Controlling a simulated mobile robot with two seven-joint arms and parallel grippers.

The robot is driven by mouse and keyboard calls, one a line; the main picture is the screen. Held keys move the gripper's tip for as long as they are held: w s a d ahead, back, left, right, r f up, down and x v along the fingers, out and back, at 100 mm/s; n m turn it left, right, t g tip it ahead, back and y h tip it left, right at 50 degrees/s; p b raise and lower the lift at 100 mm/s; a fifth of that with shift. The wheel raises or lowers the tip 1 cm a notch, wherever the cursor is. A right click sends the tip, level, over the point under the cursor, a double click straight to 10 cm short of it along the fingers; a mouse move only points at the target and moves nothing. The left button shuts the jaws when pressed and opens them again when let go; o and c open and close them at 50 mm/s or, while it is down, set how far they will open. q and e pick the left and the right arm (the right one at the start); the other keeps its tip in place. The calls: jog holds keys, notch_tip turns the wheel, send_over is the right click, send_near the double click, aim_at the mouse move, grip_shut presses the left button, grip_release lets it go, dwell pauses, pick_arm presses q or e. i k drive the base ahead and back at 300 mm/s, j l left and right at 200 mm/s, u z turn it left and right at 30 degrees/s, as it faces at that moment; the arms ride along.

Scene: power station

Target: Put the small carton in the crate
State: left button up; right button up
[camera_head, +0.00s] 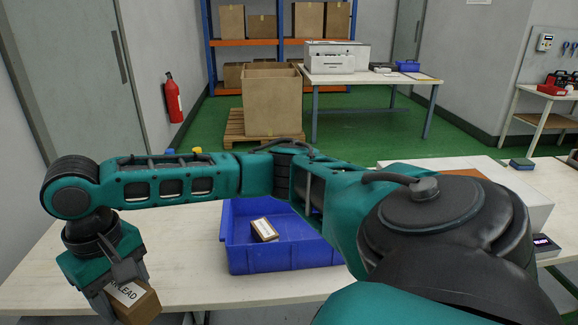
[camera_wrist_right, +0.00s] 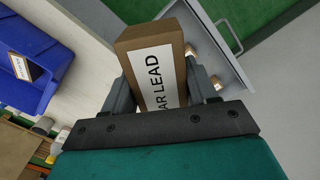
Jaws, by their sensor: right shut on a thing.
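My right gripper (camera_head: 118,290) is at the lower left of the head view, beyond the left side of the blue crate. It is shut on a small brown carton (camera_head: 142,307) with a white label ending in "AR LEAD". The held carton also fills the middle of the right wrist view (camera_wrist_right: 153,62), between the two fingers. The blue crate (camera_head: 285,258) stands on the table, and its wall shows in the wrist view (camera_wrist_right: 55,50). Another small carton (camera_head: 264,230) with a white label lies inside the crate. My left gripper is not in view.
The pale worktable (camera_head: 190,275) has bare surface left of the crate. In the wrist view an open grey drawer (camera_wrist_right: 238,75) holding small brown items lies beyond the held carton. My right arm crosses over the crate's back right part. A white box (camera_head: 535,212) stands at the right.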

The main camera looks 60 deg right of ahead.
aim_at(312, 237)
jog(key=k+l+z, duration=0.15)
jog(key=l, duration=0.2)
jog(key=l+z, duration=0.15)
jog(key=l, duration=0.25)
jog(key=i+l+z, duration=0.15)
jog(key=l, duration=0.3)
jog(key=i+l+z, duration=0.2)
jog(key=l, duration=0.2)
jog(key=k, duration=0.1)
